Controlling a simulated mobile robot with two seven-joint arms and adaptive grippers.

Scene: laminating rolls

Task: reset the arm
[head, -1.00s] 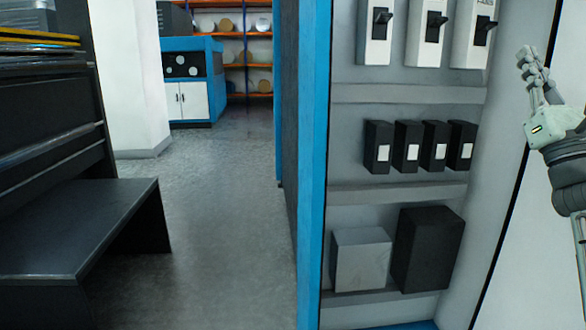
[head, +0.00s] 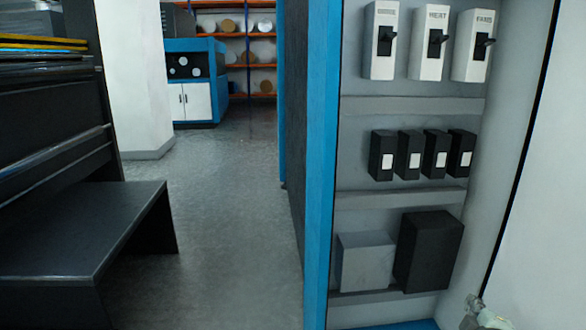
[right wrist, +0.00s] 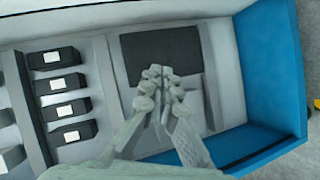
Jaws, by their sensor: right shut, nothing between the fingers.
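Only a small part of my right gripper (head: 485,314) shows, at the bottom right edge of the head view, low beside the open electrical cabinet (head: 398,105). In the right wrist view my right gripper (right wrist: 157,72) has its fingers together with nothing between them. Its fingertips overlap the black box (right wrist: 185,48) in that picture; I cannot tell the gap between them. The same black box (head: 429,252) stands low in the cabinet in the head view. My left gripper is not in view.
Three lever switches (head: 434,42) sit at the cabinet's top, two labelled HEAT and FANS. Several small black breakers (head: 409,155) sit below. A grey box (head: 365,262) is beside the black one. Clear floor (head: 215,220) lies between the cabinet and a dark bench (head: 85,235).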

